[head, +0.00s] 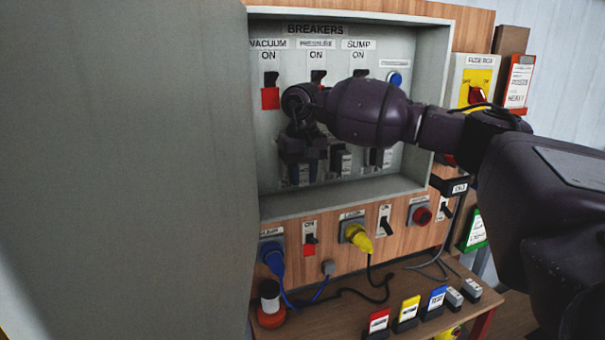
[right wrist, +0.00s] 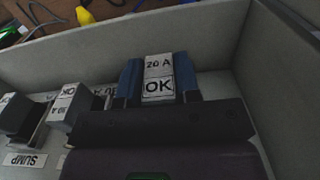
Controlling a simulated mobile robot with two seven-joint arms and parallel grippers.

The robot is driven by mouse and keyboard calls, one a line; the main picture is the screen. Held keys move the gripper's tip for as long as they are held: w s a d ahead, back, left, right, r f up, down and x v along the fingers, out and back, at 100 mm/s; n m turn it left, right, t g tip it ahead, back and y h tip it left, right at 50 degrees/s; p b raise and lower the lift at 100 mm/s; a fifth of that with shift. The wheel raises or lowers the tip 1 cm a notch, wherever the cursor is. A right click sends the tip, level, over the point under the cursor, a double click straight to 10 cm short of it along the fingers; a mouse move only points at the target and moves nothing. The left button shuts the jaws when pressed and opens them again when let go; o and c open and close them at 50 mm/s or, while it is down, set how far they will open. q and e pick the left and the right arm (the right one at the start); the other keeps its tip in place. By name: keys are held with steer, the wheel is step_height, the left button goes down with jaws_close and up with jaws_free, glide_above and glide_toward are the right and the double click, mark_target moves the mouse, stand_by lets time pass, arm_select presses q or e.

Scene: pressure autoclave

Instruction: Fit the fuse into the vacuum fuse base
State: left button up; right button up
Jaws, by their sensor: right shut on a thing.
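My right gripper (head: 301,172) is inside the breaker recess, below the VACUUM switch (head: 270,92). Its blue fingers (right wrist: 130,82) are shut on the sides of a light grey fuse (right wrist: 158,78) marked "20 A OK". The vacuum fuse base is hidden behind my gripper and the fuse. I cannot tell whether the fuse touches it or is seated. Two other fuses stand to the right in the head view, one at the middle (head: 340,161) and one under SUMP (head: 380,157). My left gripper is not in view.
The recess's grey lower ledge (head: 345,196) and side wall (head: 432,90) surround the gripper closely. A large grey panel (head: 120,170) fills the left. Below are a blue plug (head: 271,256), a yellow plug (head: 358,237) and a bench (head: 345,315) with coloured labelled blocks and cables.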

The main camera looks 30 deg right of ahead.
arm_select(q)
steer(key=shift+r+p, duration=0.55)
steer(key=shift+p, duration=0.1)
arm_select(e)
steer(key=shift+w+d, duration=0.25)
steer(key=shift+w, duration=0.9)
steer(key=o, duration=1)
step_height(320, 180, up, 2)
steer(key=shift+r+b, duration=0.25)
steer(key=shift+b, duration=0.05)
step_height(320, 180, up, 7)
steer(key=shift+b, duration=0.35)
steer(key=shift+r, duration=0.65)
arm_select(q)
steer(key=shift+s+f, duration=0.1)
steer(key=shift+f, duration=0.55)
